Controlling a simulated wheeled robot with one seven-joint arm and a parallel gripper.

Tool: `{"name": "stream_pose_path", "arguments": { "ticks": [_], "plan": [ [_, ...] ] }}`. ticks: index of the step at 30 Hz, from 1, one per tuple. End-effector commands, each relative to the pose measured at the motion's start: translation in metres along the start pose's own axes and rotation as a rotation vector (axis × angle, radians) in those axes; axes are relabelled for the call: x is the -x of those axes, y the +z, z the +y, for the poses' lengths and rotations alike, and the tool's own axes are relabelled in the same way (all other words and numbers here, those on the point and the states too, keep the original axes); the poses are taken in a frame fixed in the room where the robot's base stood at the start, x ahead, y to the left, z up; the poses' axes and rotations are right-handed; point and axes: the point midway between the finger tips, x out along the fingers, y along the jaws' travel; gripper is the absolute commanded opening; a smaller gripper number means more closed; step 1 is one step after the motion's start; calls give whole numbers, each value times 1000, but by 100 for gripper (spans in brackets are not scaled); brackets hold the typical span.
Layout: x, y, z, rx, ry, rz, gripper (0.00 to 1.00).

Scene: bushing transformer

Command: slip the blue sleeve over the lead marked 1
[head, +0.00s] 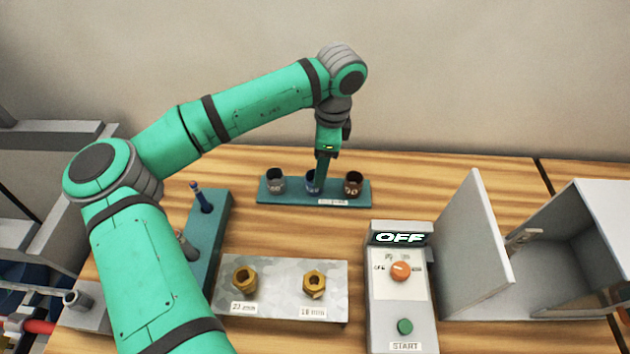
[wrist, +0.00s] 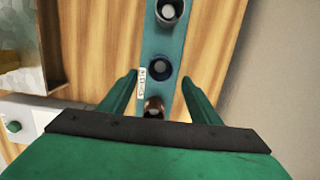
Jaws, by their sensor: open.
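The blue sleeve (head: 311,184) stands upright in the middle of a teal rack (head: 285,197) at the back of the table. It also shows in the wrist view (wrist: 160,67), dark blue with a pale centre. My gripper (head: 320,185) points down at it and partly hides it in the head view. In the wrist view my gripper (wrist: 160,75) is open, with one finger on each side of the rack and nothing held. I cannot make out a lead marked 1; my arm covers part of the left side.
A grey sleeve (head: 274,180) and a brown sleeve (head: 352,183) flank the blue one closely. A teal stand (head: 215,225) holds upright tools at left. A metal plate (head: 275,275) with brass nuts, a control box (head: 400,300) reading OFF and an open cabinet (head: 560,255) stand nearer.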

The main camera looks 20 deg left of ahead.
Motion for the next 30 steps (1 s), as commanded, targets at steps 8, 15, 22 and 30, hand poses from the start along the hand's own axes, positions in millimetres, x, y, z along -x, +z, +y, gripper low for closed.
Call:
{"name": "stream_pose_path", "arguments": {
  "ticks": [8,15,22,30],
  "plan": [
    [-30,9,0,1,1,-2,57],
    [-52,8,-1,-1,0,0,57],
    [-53,7,-1,-3,0,0,57],
    [-53,7,-1,-2,0,0,14]
  ]
}}
